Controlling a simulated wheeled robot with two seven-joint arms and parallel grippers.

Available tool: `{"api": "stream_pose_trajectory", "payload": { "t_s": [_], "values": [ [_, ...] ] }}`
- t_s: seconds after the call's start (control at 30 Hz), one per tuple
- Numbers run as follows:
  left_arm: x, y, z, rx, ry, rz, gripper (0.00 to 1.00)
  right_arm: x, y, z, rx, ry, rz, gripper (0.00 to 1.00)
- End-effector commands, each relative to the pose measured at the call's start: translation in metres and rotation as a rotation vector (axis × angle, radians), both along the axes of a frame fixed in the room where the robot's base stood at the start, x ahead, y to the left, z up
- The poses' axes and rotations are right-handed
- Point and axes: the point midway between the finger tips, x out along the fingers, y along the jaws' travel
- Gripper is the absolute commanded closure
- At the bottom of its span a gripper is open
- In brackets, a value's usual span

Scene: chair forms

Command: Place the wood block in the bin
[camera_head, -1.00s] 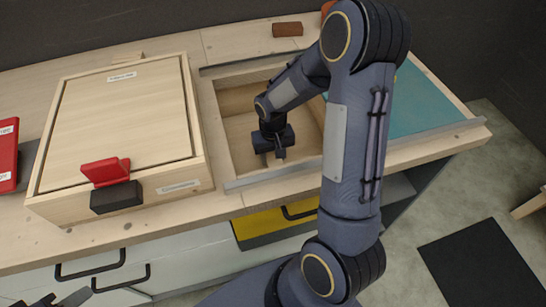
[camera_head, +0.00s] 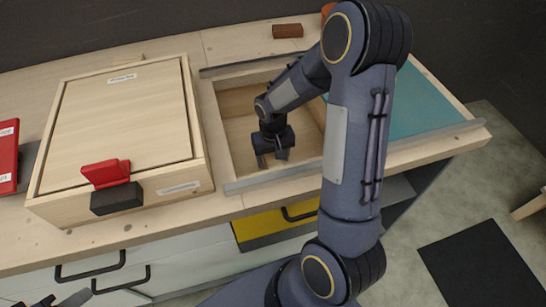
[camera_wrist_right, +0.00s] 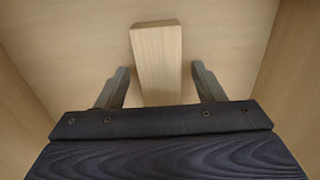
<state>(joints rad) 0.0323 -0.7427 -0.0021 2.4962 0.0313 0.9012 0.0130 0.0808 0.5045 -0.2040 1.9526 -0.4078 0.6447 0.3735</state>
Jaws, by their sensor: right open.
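In the right wrist view a pale wood block (camera_wrist_right: 157,60) stands out between the two fingers of my right gripper (camera_wrist_right: 160,75). The fingers are open, with a visible gap on each side of the block. Pale wooden walls rise on both sides. In the head view my right gripper (camera_head: 272,161) is down inside the open wooden bin (camera_head: 238,102) sunk in the worktop. The block cannot be made out there. Only a dark bit of my left gripper (camera_head: 42,301) shows at the bottom left corner; its jaws are unclear.
A lidded wooden box (camera_head: 125,120) with a red latch (camera_head: 106,172) stands left of the bin. A teal panel (camera_head: 425,105) lies to the right, partly behind my right arm. A brown block (camera_head: 288,31) lies at the back. A red object (camera_head: 8,155) is at far left.

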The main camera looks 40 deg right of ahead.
Motion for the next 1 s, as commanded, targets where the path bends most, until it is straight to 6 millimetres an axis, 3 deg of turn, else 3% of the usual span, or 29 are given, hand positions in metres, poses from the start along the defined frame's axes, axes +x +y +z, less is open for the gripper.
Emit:
{"api": "stream_pose_trajectory", "payload": {
  "t_s": [0.3,0.5,0.7,1.0],
  "values": [
    [0.0,0.0,0.015,0.0,0.0,0.0,0.64,0.002,0.0,0.069,-0.001,-0.008,0.0,0.38],
    [0.0,0.0,0.02,0.0,0.0,0.0,0.64,0.001,0.0,0.102,0.0,-0.005,0.0,0.38],
    [0.0,0.0,0.022,0.0,0.0,0.0,0.64,0.001,0.0,0.114,0.001,-0.003,0.0,0.38],
    [0.0,0.0,0.022,0.0,0.0,0.0,0.64,0.0,0.0,0.114,0.0,-0.002,0.0,0.38]
  ]
}}
